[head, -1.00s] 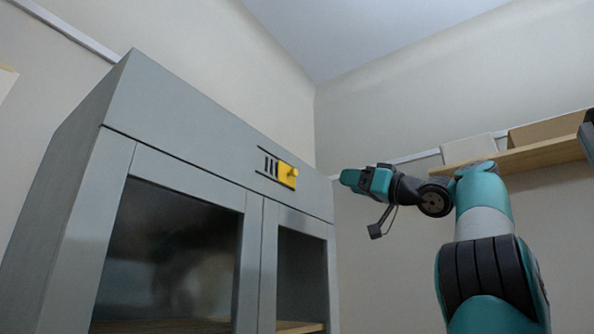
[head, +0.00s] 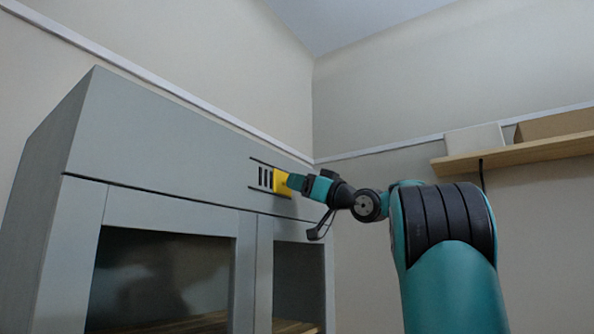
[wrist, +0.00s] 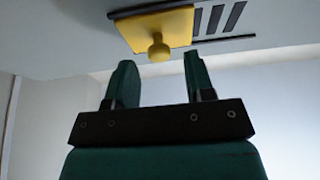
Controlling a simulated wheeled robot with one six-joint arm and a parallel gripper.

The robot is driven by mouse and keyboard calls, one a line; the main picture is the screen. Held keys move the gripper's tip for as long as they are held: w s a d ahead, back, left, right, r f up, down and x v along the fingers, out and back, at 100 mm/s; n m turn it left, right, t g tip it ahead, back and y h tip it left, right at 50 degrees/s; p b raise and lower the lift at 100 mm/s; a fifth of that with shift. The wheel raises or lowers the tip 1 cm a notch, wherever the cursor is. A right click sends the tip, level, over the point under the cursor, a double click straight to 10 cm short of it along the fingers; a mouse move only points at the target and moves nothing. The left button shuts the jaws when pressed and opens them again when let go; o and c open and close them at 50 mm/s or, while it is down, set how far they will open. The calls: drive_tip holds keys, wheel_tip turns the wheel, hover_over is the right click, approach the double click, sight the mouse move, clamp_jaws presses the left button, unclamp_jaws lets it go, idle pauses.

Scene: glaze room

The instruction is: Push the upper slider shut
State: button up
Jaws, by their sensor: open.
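The upper slider is a yellow plate (head: 281,183) on the front of the grey cabinet's top panel. It sits at the right part of its track, with dark vent slots (head: 265,178) uncovered to its left in the head view. In the wrist view the yellow plate (wrist: 157,31) carries a round yellow knob (wrist: 159,50), and the slots (wrist: 219,18) lie to its right. My gripper (head: 291,181) is at the plate in the head view and hides the knob. In the wrist view my gripper (wrist: 157,68) is open and empty, its fingers either side of the knob's line; contact is not clear.
The grey cabinet (head: 150,130) has glass-fronted doors below the panel. A wooden wall shelf (head: 515,156) with boxes is at the right. The space between cabinet and shelf is open apart from my arm.

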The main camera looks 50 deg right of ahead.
drive_tip(key=shift+p+x, duration=0.3)
drive_tip(key=shift+x, duration=0.65)
drive_tip(key=shift+c, duration=0.5)
